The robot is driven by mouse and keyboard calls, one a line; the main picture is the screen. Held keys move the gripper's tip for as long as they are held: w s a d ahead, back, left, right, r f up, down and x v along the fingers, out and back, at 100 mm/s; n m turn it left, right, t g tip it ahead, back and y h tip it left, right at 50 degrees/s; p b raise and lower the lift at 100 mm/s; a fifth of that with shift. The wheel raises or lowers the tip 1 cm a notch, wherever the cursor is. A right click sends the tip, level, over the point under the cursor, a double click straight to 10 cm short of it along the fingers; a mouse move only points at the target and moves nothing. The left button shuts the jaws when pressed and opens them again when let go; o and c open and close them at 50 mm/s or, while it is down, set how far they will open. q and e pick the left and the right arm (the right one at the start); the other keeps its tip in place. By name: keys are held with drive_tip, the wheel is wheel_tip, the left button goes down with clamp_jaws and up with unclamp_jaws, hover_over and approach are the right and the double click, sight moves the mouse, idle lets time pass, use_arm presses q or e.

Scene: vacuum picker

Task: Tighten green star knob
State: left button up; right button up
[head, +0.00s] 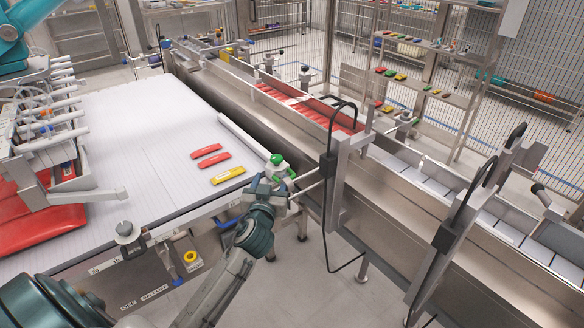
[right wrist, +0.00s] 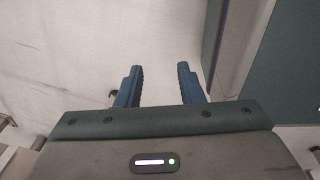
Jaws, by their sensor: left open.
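A green knob (head: 278,160) sits at the near right corner of the white conveyor, beside the long metal rail. A second green part shows just below and to its right; I cannot tell whether it belongs to the same knob.
Red and yellow packs (head: 228,174) lie on the white conveyor (head: 140,120). A metal rail line (head: 390,205) with upright brackets and black cables stands to the right of the knob. A suction picker head (head: 45,125) hangs over the conveyor's left side.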

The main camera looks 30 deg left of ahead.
sight(275, 162)
use_arm(q)
drive_tip(key=p+x, duration=0.3)
drive_tip(key=x, duration=0.7)
drive_tip(key=shift+a+r, duration=0.15)
drive_tip(key=shift+a, duration=0.1)
drive_tip(key=shift+w+a, duration=0.15)
drive_tip(key=shift+w, duration=0.25)
use_arm(e)
drive_tip(key=r, duration=0.1)
drive_tip(key=s+r, duration=0.1)
drive_tip(key=shift+s+r, duration=0.15)
drive_tip(key=shift+r, duration=0.15)
use_arm(q)
drive_tip(key=c, duration=1)
use_arm(e)
drive_tip(key=shift+a, duration=0.1)
